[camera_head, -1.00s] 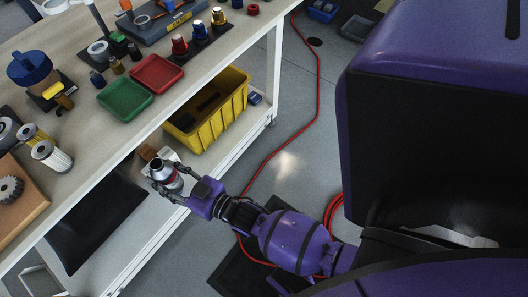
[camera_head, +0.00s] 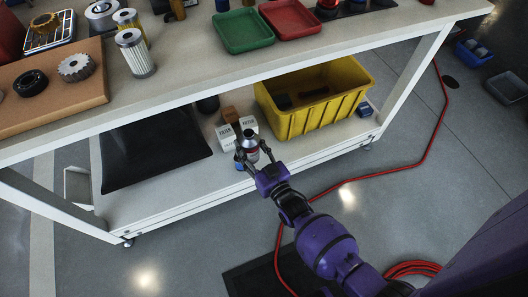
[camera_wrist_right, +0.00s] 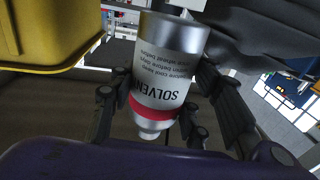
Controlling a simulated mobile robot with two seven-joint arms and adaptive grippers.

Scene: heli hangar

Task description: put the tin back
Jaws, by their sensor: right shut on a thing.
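The tin (camera_head: 251,148) is a silver can with a dark top and a red band. In the right wrist view the tin (camera_wrist_right: 167,80) shows a printed label starting "SOLVEN", upside down in that picture. My right gripper (camera_head: 253,155) is shut around its sides; in the wrist view the fingers (camera_wrist_right: 160,105) lie on both sides of it. In the head view the tin looks about upright, at the front of the white lower shelf (camera_head: 165,206), before the filter boxes. I cannot tell whether it touches the shelf. My left gripper is not in view.
On the lower shelf stand white filter boxes (camera_head: 227,137), a brown box (camera_head: 230,114), a yellow bin (camera_head: 318,115) to the right and a black mat (camera_head: 150,150) to the left. The bench top (camera_head: 190,65) overhangs them. A red hose (camera_head: 395,172) lies on the floor.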

